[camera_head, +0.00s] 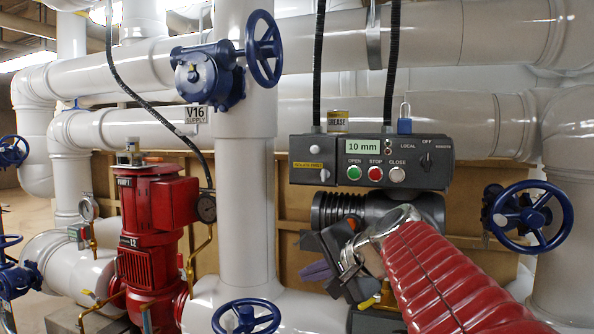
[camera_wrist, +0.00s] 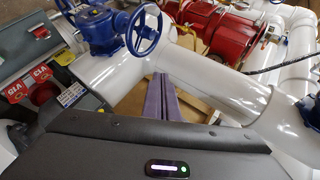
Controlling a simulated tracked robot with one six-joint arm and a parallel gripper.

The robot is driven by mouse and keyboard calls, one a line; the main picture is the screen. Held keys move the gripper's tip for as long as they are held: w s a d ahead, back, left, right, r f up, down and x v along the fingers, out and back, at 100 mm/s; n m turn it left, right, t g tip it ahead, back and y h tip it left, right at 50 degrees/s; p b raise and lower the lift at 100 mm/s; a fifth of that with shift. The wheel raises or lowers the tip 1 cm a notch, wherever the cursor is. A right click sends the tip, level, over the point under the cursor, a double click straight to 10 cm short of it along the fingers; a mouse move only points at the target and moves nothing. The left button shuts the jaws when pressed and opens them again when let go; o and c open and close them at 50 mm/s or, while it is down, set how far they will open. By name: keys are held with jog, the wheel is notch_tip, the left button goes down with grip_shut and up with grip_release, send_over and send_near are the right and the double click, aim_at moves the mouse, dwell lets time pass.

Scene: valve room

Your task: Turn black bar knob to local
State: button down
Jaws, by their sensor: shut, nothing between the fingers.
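The black bar knob (camera_head: 426,160) is at the right end of the grey control box (camera_head: 300,176), under the labels LOCAL, OFF and REMOTE. Its bar looks roughly upright, toward OFF, but it is too small to be sure. My gripper (camera_head: 316,271) is below and left of the knob, apart from the box, beneath its left half. Its purple fingers also show in the wrist view (camera_wrist: 168,100), side by side, shut and empty. The knob is not seen in the wrist view.
The box carries a 10 mm display (camera_head: 368,147) and green, red and white buttons. Blue handwheels (camera_head: 529,217), white pipes (camera_head: 246,180) and a red pump (camera_head: 150,230) surround my arm.

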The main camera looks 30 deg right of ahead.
jog(key=s+d+r+m+t+h, duration=0.1)
jog(key=d+r+m+t+h, duration=0.1)
jog(key=d+r, duration=0.4)
jog(key=m+t+h, duration=0.1)
jog(key=m+h, duration=0.7)
jog(key=h, duration=0.1)
send_near(427, 162)
jog(key=s+d, duration=0.3)
jog(key=s, duration=0.4)
jog(key=shift+a+r, duration=0.1)
jog(key=shift+r, duration=0.3)
jog(key=shift+w, duration=0.2)
jog(key=shift+w+d, duration=0.5)
jog(key=shift+w, duration=1.35)
jog(key=shift+w+d, duration=0.55)
jog(key=shift+w, duration=1.25)
jog(key=shift+w+d, duration=0.5)
jog(key=shift+w, duration=1.35)
